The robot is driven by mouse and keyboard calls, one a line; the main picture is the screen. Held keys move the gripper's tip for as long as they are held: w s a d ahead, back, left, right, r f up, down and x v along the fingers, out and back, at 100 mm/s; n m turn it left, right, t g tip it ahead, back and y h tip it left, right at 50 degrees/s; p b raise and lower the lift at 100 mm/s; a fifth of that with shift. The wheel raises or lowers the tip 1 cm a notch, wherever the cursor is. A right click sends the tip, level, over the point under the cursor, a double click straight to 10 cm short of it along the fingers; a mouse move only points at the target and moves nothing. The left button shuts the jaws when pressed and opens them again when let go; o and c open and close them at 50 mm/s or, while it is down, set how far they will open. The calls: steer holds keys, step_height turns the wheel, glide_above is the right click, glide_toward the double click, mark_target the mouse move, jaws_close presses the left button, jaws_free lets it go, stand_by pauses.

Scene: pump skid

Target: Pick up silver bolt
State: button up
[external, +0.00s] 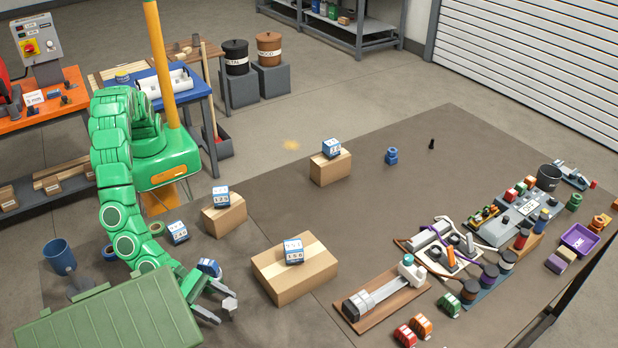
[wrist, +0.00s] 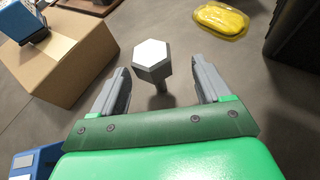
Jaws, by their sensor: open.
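The silver bolt (wrist: 152,58) stands with its hexagonal head up, its shank partly visible below. It shows in the wrist view just ahead of my gripper (wrist: 158,82). The two grey fingers are apart, one on each side of the bolt, with gaps between them and it. Whether the fingers touch the bolt is not clear there.
A cardboard box (external: 294,268) with a blue-and-white block on top stands close to the gripper's right; it shows at upper left in the wrist view (wrist: 75,55). A green case (external: 110,320) lies in the foreground. A yellow packet (wrist: 222,18) lies beyond the bolt.

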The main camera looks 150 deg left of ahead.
mark_target(237, 312)
steer(key=shift+w+a+f, duration=0.2)
steer(key=shift+w+a, duration=0.35)
steer(key=shift+a, duration=0.1)
steer(key=x, duration=0.3)
steer(key=shift+s+a, duration=0.15)
steer(key=shift+w+a+f, duration=0.1)
steer(key=shift+w+a, duration=0.05)
steer(key=shift+w, duration=0.2)
steer(key=c, duration=1.1)
